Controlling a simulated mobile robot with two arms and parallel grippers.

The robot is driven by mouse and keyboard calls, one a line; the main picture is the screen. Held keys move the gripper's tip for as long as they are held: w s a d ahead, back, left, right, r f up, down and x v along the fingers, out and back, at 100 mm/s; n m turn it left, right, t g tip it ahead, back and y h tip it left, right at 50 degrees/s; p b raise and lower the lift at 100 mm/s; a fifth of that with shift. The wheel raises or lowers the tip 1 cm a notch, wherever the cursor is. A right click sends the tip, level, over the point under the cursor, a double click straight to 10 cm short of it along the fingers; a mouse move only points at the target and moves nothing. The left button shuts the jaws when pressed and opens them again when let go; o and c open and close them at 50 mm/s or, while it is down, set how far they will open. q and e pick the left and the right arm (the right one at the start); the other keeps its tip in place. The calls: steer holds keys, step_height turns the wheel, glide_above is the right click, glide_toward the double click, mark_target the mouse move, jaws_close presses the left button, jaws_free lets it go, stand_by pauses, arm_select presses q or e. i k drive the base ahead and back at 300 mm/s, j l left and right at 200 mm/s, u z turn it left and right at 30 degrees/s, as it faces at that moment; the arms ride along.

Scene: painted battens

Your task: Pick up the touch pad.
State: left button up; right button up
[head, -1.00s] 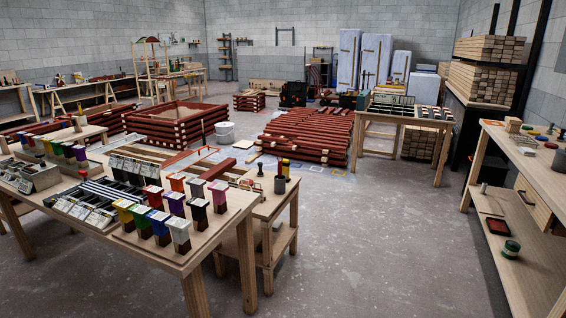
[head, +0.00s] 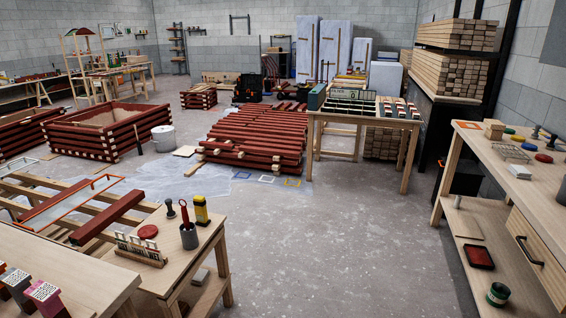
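I cannot tell for sure which thing is the touch pad. A dark red square pad or tray (head: 479,257) lies on the lower shelf of the right bench. Another red round pad (head: 148,232) lies on the small wooden table at the front left, near a dark stamp (head: 170,207) and a grey cup (head: 189,236). Neither of my grippers shows in the head view.
The small table (head: 205,232) and a larger table (head: 60,255) stand at left. Red battens (head: 255,137) are stacked behind. The floor (head: 340,240) between is clear.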

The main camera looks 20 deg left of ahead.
mark_target(171, 214)
steer(key=i+u, duration=0.25)
steer(key=i, duration=0.3)
steer(key=i+l+u, duration=0.3)
steer(key=i, duration=0.2)
steer(key=i+l+u, duration=0.25)
steer(key=i, duration=0.3)
steer(key=j, duration=0.1)
